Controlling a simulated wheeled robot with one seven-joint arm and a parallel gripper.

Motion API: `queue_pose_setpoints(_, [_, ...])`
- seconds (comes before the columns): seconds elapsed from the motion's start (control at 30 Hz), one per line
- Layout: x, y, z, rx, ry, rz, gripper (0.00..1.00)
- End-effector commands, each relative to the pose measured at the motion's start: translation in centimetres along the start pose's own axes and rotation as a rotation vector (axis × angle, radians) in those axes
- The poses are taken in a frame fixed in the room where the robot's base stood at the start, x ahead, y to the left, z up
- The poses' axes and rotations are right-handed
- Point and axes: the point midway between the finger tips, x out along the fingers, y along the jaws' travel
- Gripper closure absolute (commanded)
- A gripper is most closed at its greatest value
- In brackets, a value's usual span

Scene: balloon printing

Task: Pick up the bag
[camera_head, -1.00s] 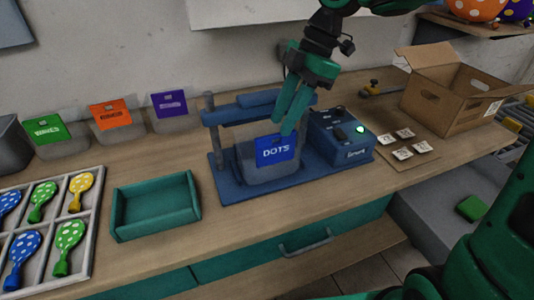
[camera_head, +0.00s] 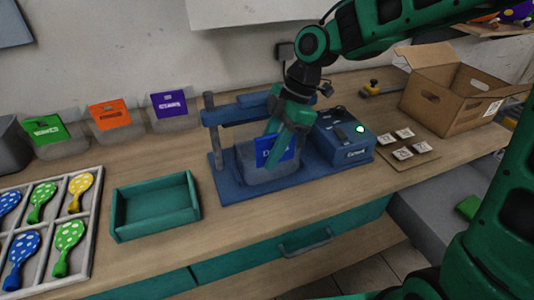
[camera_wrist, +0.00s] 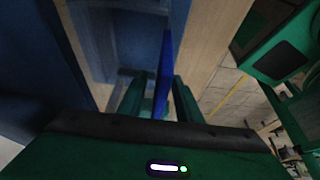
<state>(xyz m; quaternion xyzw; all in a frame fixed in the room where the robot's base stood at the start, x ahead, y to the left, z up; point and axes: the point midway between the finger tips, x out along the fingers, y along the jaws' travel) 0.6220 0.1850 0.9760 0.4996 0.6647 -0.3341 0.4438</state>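A bag with a blue "DOTS" card (camera_head: 264,152) at its top stands in the blue frame device (camera_head: 226,190) on the workbench. Its lower body (camera_head: 262,176) looks greyish and see-through. My gripper (camera_head: 274,140) has come down over the bag from above, with its green fingers partly covering the card. In the wrist view the blue card (camera_wrist: 163,75) stands edge-on between the two fingers (camera_wrist: 158,95). Narrow gaps show between card and fingers, so the gripper looks open around it.
Bags with green (camera_head: 46,130), orange (camera_head: 110,113) and purple (camera_head: 169,104) cards stand along the wall. An empty teal tray (camera_head: 156,205) is left of the device. A control box (camera_head: 343,138) with a lit green button is on its right, and an open cardboard box (camera_head: 440,100) lies beyond.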

Motion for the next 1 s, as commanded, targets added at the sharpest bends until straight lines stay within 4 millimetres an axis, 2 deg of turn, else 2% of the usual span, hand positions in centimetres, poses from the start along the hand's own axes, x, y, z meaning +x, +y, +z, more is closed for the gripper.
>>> queue_pose_setpoints(0.1, [0.0, 0.0, 0.0, 0.000, 0.000, 0.000, 0.69])
queue_pose_setpoints(0.17, [0.0, 0.0, 0.0, 0.000, 0.000, 0.000, 0.81])
queue_pose_setpoints(0.23, [0.0, 0.0, 0.0, 0.000, 0.000, 0.000, 0.97])
queue_pose_setpoints(0.27, [0.0, 0.0, 0.0, 0.000, 0.000, 0.000, 1.00])
queue_pose_setpoints(0.7, [-0.4, 0.0, -0.1, 0.000, 0.000, 0.001, 1.00])
queue_pose_setpoints(1.0, [-3.1, 0.1, -1.3, -0.001, 0.000, 0.002, 1.00])
